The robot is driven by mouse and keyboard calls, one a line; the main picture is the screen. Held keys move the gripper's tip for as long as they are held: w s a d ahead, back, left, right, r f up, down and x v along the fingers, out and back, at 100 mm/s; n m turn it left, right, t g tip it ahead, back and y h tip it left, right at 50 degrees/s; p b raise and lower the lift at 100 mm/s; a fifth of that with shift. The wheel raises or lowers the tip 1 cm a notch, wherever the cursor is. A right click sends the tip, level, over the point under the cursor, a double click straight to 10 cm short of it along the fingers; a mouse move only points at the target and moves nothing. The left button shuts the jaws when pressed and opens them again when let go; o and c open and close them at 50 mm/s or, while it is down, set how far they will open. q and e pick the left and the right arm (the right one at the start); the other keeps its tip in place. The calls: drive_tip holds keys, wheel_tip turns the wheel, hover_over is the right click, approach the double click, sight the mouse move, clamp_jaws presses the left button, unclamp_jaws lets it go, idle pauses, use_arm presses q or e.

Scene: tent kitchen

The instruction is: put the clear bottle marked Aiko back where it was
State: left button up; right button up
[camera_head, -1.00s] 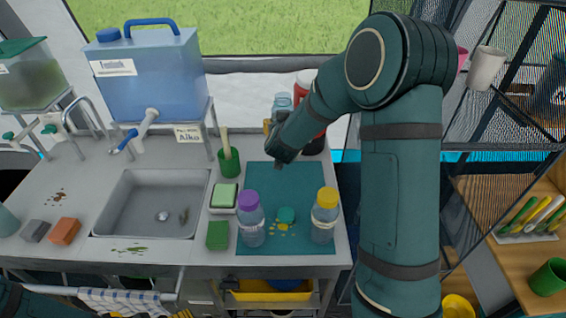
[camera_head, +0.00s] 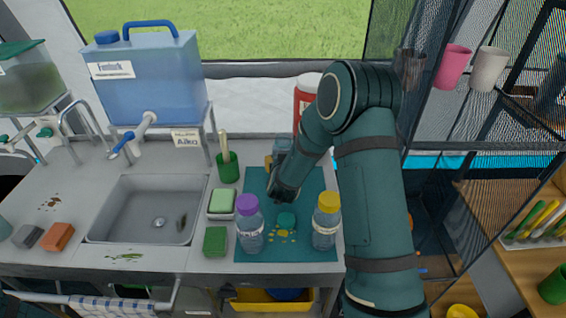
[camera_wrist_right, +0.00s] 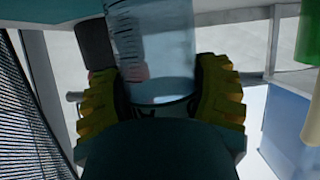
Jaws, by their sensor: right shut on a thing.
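My right gripper (camera_wrist_right: 160,95) is shut on a clear bottle (camera_wrist_right: 150,45) with dark graduation lines. In the head view the held bottle (camera_head: 284,143) is behind my wrist, over the far part of the teal mat (camera_head: 258,184). I cannot tell whether it touches the mat, and no name is readable on it. On the mat's near part stand a purple-capped clear bottle (camera_head: 250,232) at left and a yellow-capped one (camera_head: 325,228) at right. Their labels are too small to read. A card (camera_head: 187,140) reading "Aiko" hangs under the blue water tank (camera_head: 158,80). My left gripper is out of view.
A teal lid-like piece (camera_head: 286,220) and yellow bits lie between the standing bottles. Left of the mat are a green cup (camera_head: 228,168), a soap dish (camera_head: 221,203), a green sponge (camera_head: 215,240) and the sink (camera_head: 150,205). A red container (camera_head: 307,95) stands behind my right arm.

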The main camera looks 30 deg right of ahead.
drive_tip(key=o, duration=1.3)
drive_tip(key=shift+f, duration=0.1)
drive_tip(key=shift+s+a+r, duration=0.15)
drive_tip(key=shift+s+r, duration=0.05)
drive_tip(key=shift+r, duration=0.1)
drive_tip(key=p+v, duration=0.1)
drive_tip(key=v, duration=1)
drive_tip(key=shift+s, duration=0.2)
drive_tip(key=shift+r, duration=0.15)
